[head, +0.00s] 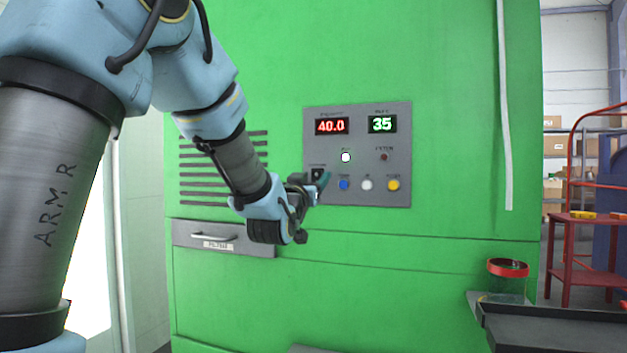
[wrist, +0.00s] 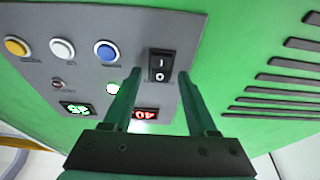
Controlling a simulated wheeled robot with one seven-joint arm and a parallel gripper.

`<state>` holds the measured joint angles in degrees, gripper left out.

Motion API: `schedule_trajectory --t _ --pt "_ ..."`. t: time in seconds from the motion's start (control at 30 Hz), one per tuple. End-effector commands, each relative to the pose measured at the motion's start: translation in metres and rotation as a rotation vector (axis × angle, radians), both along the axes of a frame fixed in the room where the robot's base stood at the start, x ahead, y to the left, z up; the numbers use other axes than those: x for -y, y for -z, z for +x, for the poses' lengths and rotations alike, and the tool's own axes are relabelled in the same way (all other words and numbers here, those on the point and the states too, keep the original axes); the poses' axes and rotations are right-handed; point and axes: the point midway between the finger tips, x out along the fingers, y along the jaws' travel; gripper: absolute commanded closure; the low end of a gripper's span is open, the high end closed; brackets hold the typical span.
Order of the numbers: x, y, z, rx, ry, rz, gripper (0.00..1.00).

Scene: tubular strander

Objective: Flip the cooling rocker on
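The cooling rocker (wrist: 160,65) is a black switch with a white bar mark and a white circle mark, set in the grey control panel (head: 400,146). In the head view the rocker (head: 317,174) is partly covered by my gripper (head: 324,184). In the wrist view my gripper (wrist: 159,78) is open and empty, its two green fingers apart on either side of the rocker. I cannot tell whether the fingertips touch the panel, or which half of the rocker is pressed in.
Blue (head: 343,184), white (head: 367,185) and yellow (head: 393,185) buttons sit right of the rocker. Above are a lit white lamp (head: 346,157), a dark red lamp (head: 384,157), and red (head: 332,126) and green (head: 382,124) displays. Vent slats (wrist: 275,90) lie beyond the rocker's other side.

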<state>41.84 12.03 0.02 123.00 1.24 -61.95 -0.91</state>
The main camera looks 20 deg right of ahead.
Motion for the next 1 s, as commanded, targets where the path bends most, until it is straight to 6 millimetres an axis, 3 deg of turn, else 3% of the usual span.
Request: schedule_trajectory --t 0.37,0.8,1.0 --pt "-0.006 0.004 -0.006 -0.001 0.000 0.001 0.40" --pt "-0.058 0.028 -0.062 0.000 -0.001 0.000 0.40" --pt "-0.069 0.032 -0.074 0.000 0.000 0.000 0.40"
